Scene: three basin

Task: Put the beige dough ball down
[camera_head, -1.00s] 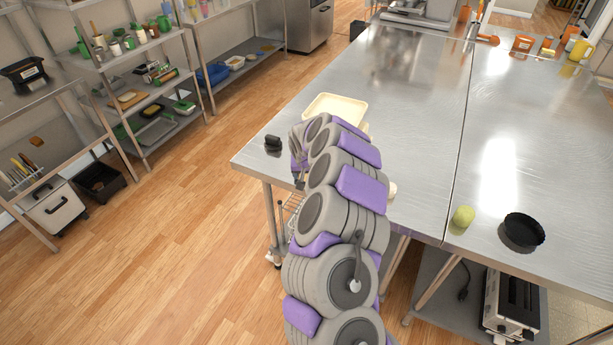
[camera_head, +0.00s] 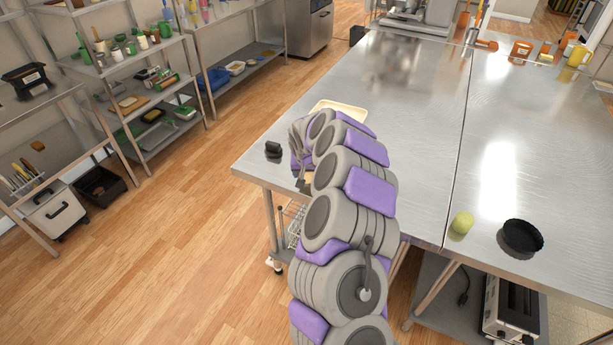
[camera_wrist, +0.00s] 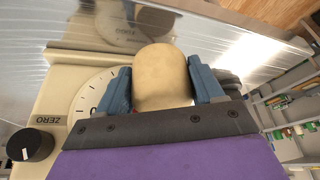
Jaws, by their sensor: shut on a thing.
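In the wrist view the beige dough ball (camera_wrist: 162,75) sits between the two blue fingers of my gripper (camera_wrist: 163,88), which is shut on it. A cream scale (camera_wrist: 62,75) with a white dial and the word ZERO lies behind and left of the ball. The gap between ball and scale cannot be judged.
The steel table (camera_head: 415,110) is largely clear. A small black object (camera_head: 273,149) lies by the left edge. Shelves (camera_head: 150,100) stand at the left.

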